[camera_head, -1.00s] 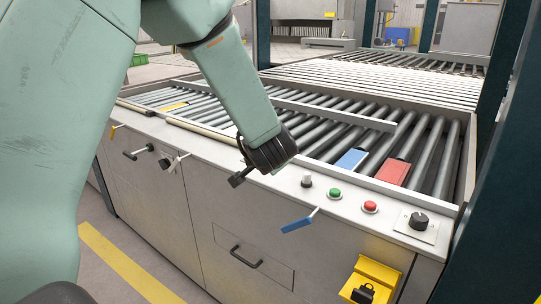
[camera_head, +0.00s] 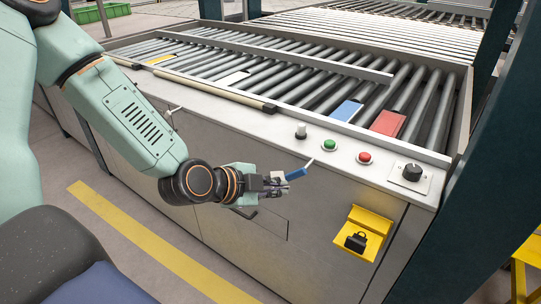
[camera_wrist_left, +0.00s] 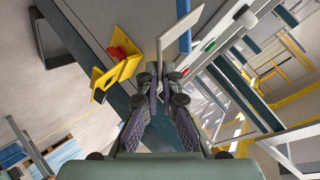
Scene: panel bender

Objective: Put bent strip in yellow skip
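My right gripper is not in view.
The roller table (camera_head: 300,75) carries a blue plate (camera_head: 346,111) and a red plate (camera_head: 388,123). The panel has a green button (camera_head: 330,145), a red button (camera_head: 364,157) and a black knob (camera_head: 412,172). A yellow bracket (camera_head: 367,222) protrudes below. A dark post (camera_head: 470,200) stands right.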

